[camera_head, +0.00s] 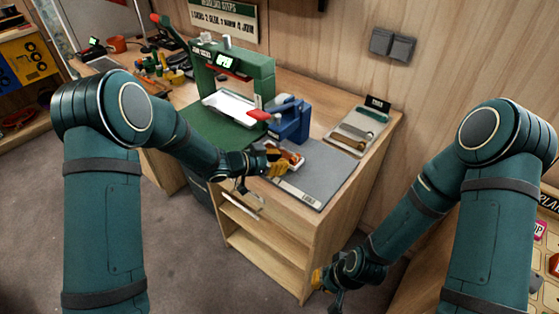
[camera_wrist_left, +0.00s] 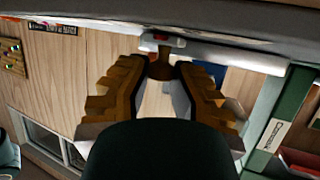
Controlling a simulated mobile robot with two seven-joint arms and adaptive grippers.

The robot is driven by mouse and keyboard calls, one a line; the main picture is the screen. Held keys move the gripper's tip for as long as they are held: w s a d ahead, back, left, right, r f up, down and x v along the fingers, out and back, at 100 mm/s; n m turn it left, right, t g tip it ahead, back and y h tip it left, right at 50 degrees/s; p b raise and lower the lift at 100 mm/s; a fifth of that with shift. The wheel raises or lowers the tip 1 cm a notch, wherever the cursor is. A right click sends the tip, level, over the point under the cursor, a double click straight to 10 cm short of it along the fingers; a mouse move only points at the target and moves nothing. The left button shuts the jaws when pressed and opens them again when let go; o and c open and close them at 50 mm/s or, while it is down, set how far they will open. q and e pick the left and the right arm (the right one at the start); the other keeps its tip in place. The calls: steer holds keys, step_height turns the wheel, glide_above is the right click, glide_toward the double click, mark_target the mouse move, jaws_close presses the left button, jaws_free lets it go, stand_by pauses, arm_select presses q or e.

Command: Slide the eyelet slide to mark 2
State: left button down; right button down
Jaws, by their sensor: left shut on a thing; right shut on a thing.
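My left gripper (camera_head: 277,162) is low over the grey mat on the bench, at a small red-and-brown piece on a pale base (camera_head: 294,158). In the left wrist view its fingers (camera_wrist_left: 162,78) close in on a small brown piece (camera_wrist_left: 161,66), which I take to be the eyelet slide. A red bit shows just beyond it. The slide's marks are too small to read. My right gripper (camera_head: 328,284) hangs low in front of the bench, away from the slide; it is shut, but what it holds cannot be made out.
A blue device (camera_head: 289,122) with a red lever stands just behind the left gripper. A green press frame (camera_head: 262,70) with a white plate is further left. A tray of tools (camera_head: 357,130) lies at the back right. The front of the grey mat (camera_head: 318,181) is clear.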

arm_select(q)
steer(key=c, duration=0.8)
jaws_free()
steer(key=shift+w+d, duration=0.1)
steer(key=shift+d, duration=0.05)
steer(key=shift+c, duration=0.2)
steer(key=v, duration=1.2)
steer(key=f+n, duration=0.1)
steer(key=f, duration=0.1)
steer(key=f+n+y, duration=0.1)
steer(key=s+d+f+n+t+y, duration=0.1)
steer(key=f+n, duration=0.1)
steer(key=shift+f, duration=0.35)
steer(key=s+f+n+g+y, duration=0.2)
steer(key=s+f+n+g, duration=0.1)
steer(key=s+f, duration=0.5)
steer(key=s+d+f+n+g+y, duration=0.1)
steer(key=s+f+n+g+y, duration=0.2)
steer(key=s, duration=1)
step_height(320, 180, down, 5)
steer(key=n, duration=0.3)
steer(key=shift+d+g+y, duration=0.2)
steer(key=shift+g+y, duration=0.1)
